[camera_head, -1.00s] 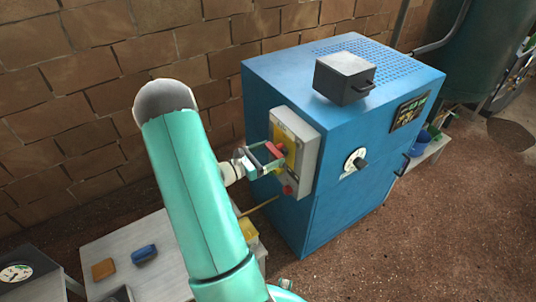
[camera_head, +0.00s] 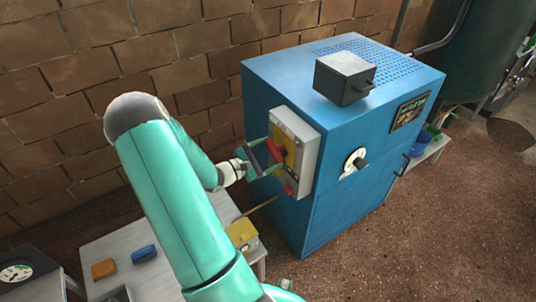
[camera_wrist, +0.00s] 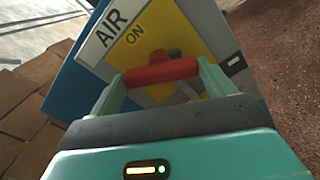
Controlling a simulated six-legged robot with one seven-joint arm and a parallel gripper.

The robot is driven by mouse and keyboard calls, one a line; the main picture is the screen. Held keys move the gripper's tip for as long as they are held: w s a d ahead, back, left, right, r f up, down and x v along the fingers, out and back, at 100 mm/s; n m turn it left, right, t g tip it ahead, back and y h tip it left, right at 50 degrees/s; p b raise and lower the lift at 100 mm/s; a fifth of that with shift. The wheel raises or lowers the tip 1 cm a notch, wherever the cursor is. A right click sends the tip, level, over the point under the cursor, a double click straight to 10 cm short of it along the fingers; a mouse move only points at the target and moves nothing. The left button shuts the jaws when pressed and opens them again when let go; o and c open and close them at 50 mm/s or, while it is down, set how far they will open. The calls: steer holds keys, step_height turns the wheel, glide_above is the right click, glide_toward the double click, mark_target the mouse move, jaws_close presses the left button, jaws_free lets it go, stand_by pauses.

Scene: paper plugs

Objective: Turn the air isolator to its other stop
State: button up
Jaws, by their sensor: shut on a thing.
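The air isolator is a grey box (camera_head: 307,160) with a yellow plate and a red handle (camera_head: 276,150), on the left side of a blue cabinet. In the wrist view the red handle (camera_wrist: 160,72) lies across between my two fingers, in front of the yellow plate (camera_wrist: 152,42). Labels "AIR" and "ON" (camera_wrist: 133,36) show at its upper left. My gripper (camera_head: 265,157) is shut on the red handle, one finger at each end of it. The handle's pointing end and any other stop mark are hidden or too small to read.
The blue cabinet (camera_head: 330,215) bears a dark grey box (camera_head: 345,78) on top and a dial knob (camera_head: 356,162) in front. A red button (camera_head: 289,189) sits low on the isolator box. A low table (camera_head: 182,258) at left holds small blue, orange and yellow things. A brick wall stands behind.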

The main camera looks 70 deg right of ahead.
steer(key=m, duration=1.2)
steer(key=shift+w, duration=0.1)
stand_by(0.5)
steer(key=o, duration=0.9)
steer(key=v, duration=1.3)
steer(key=shift+w+a, duration=0.25)
steer(key=shift+a, duration=0.05)
